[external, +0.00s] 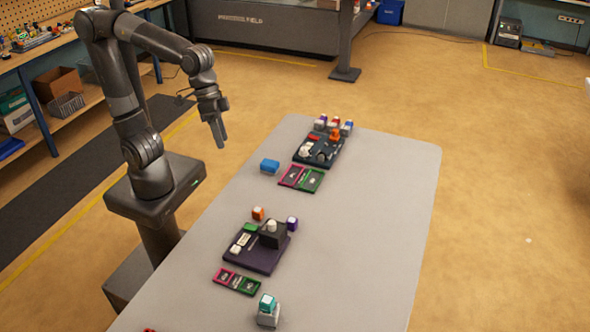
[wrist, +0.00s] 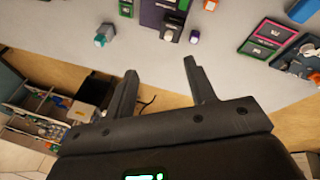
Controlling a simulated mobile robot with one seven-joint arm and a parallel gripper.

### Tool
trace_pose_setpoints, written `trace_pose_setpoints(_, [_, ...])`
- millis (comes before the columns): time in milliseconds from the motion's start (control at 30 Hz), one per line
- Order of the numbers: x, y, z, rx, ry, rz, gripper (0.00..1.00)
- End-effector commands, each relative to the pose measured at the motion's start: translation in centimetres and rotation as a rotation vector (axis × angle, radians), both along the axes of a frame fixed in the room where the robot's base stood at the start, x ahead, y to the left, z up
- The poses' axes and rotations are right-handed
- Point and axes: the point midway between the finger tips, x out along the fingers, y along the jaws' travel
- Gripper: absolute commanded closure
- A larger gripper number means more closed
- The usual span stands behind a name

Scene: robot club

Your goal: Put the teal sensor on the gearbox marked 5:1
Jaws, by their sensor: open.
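A purple board (external: 255,259) with a dark raised block (external: 273,238) lies mid-table, and a dark navy board (external: 318,155) lies at the far end. No 5:1 marking is legible, so I cannot tell which part is that gearbox. My gripper (external: 218,134) is open and empty, above and beyond the table's left edge; its fingers (wrist: 160,68) show in the wrist view.
An orange cube (external: 258,213) and a purple cube (external: 292,223) stand by the purple board. Pink-and-green trays lie mid-table (external: 302,179) and nearer (external: 236,281). A blue block (external: 270,166) lies farther back. The table's right side (external: 370,230) is clear.

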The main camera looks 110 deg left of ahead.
Motion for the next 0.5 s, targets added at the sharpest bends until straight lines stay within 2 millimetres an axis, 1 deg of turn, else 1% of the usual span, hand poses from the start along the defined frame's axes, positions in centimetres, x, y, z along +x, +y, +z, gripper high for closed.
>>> trace_pose_setpoints(33, [-1.8, 0.7, -0.1, 0.028, -0.031, -0.043, 0.5])
trace_pose_setpoints(200, [-6.8, 2.2, -1.3, 0.152, -0.123, -0.212, 0.5])
trace_pose_setpoints(333, [-9.6, 3.0, -2.5, 0.243, -0.169, -0.312, 0.5])
trace_pose_setpoints(400, [-10.5, 3.3, -3.0, 0.281, -0.184, -0.351, 0.5])
trace_pose_setpoints(500, [-11.3, 3.5, -3.5, 0.315, -0.197, -0.386, 0.5])
